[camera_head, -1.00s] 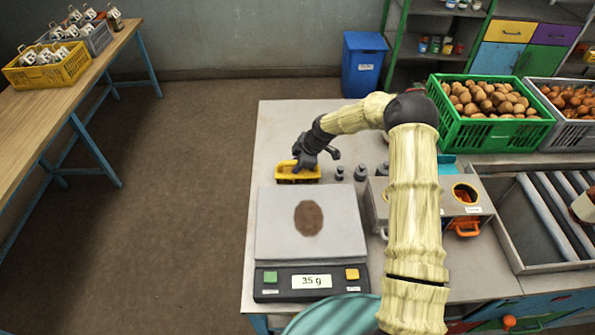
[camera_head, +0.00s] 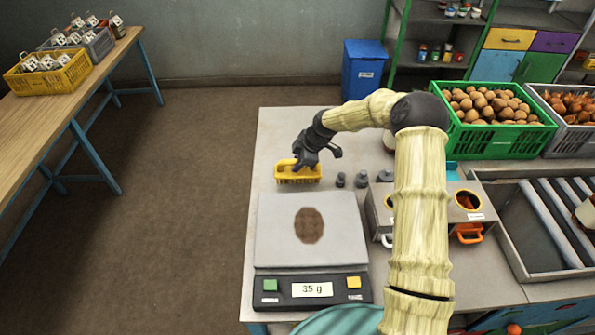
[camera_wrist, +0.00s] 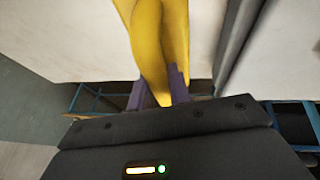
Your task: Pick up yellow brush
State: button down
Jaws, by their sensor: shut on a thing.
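The yellow brush (camera_head: 297,173) is at the left side of the work table, behind the scale, with its bristles facing down. My gripper (camera_head: 301,161) is above it and shut on its handle. In the wrist view the yellow handle (camera_wrist: 160,45) sits between my purple fingertips (camera_wrist: 160,90). I cannot tell from the head view whether the bristles touch the table or hang just above it.
A scale (camera_head: 310,230) reading 35 g, with a brown patch on its plate, stands in front of the brush. Small grey weights (camera_head: 361,179) stand to its right. A grey box with holes (camera_head: 430,210) and a green crate of potatoes (camera_head: 490,140) are further right.

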notch_tip(320, 180, up, 7)
jog(key=shift+f+b, duration=0.2)
jog(key=shift+b, duration=0.6)
jog(key=c, duration=2.1)
grip_release()
jog(key=shift+c, duration=0.4)
